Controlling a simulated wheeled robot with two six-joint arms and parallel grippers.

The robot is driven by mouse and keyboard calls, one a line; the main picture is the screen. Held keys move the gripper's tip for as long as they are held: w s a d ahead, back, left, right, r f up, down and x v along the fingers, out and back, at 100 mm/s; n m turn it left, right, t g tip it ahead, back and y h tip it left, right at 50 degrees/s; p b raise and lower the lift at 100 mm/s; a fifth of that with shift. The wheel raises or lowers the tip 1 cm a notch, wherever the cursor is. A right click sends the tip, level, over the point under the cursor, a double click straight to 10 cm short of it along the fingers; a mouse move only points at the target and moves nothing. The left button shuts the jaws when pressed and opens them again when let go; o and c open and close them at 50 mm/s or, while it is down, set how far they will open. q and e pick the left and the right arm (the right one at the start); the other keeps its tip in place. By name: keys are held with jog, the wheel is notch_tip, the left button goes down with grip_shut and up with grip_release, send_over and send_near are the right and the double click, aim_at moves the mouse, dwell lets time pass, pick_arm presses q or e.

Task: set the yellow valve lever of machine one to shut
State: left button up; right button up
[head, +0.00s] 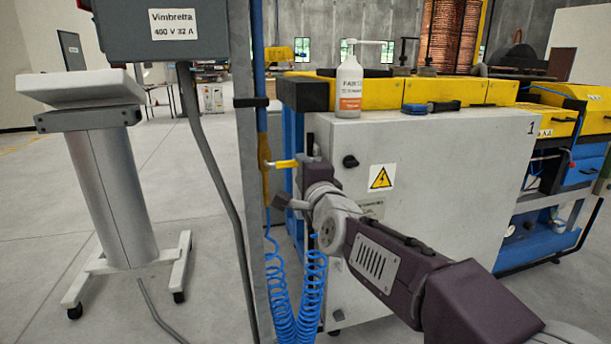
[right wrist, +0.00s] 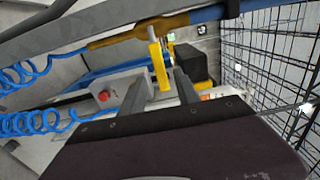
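The yellow valve lever (head: 283,163) sticks out sideways from the yellow valve part on the upright blue pipe (head: 261,130). It lies roughly level, square to the pipe, its free end pointing right. My right gripper (head: 303,160) is at that free end, partly hidden by its own wrist. In the right wrist view, the two grey fingers of the gripper (right wrist: 161,78) are apart, with the lever (right wrist: 158,66) reaching between their tips. A gap shows beside the lever; I cannot tell if either finger touches it. My left gripper is not in view.
The grey machine cabinet (head: 440,180) marked 1 stands just behind my right arm. Coiled blue hoses (head: 312,295) hang below the valve. A grey electrical box (head: 160,30) and a pedestal (head: 115,190) are at left.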

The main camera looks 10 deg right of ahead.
jog(key=s, duration=0.4)
jog(key=shift+s+d, duration=0.1)
jog(key=shift+s, duration=0.05)
